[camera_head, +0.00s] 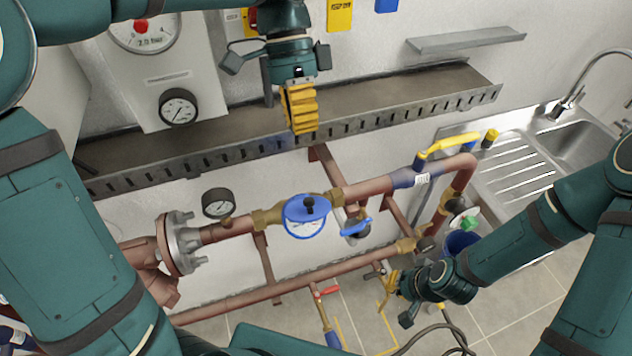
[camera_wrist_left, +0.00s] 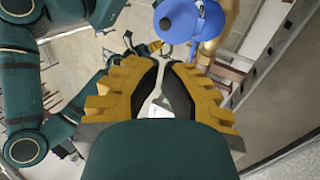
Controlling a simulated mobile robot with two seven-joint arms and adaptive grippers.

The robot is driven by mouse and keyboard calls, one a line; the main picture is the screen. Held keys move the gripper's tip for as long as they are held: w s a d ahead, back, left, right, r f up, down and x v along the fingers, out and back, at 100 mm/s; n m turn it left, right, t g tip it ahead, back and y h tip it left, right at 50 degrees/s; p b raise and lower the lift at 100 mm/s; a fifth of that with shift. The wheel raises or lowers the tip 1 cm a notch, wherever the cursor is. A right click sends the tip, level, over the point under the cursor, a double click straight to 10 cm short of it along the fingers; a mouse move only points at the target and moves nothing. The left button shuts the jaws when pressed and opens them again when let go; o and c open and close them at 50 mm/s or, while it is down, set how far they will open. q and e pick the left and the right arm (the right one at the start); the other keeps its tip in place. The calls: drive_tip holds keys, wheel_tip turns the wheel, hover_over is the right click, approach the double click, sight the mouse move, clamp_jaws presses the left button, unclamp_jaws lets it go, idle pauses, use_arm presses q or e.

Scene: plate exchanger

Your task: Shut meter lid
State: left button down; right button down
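The blue meter (camera_head: 304,228) sits on the upper copper pipe. Its blue lid (camera_head: 308,207) is raised at the back, and part of the white dial shows below it. In the left wrist view the blue lid (camera_wrist_left: 190,22) is at the top, beyond the fingers. My left gripper (camera_head: 302,130) points down above and behind the meter, apart from it. Its yellow fingers (camera_wrist_left: 162,72) are close together with a narrow gap and nothing visibly held. My right gripper (camera_head: 388,288) is low, right of the meter, near the lower pipe; its finger gap is unclear.
A metal cable tray (camera_head: 400,97) runs along the wall behind my left gripper. A small black gauge (camera_head: 218,203) and flange (camera_head: 180,243) stand left of the meter. A blue valve handle (camera_head: 356,228) is close at its right. A sink (camera_head: 585,140) is far right.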

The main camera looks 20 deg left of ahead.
use_arm(q)
approach(317, 212)
drive_tip(key=x, duration=0.5)
drive_tip(key=shift+s+d+f+b, duration=0.1)
drive_tip(key=shift+s+b, duration=0.2)
drive_tip(key=shift+b, duration=0.1)
drive_tip(key=shift+w+f, duration=0.1)
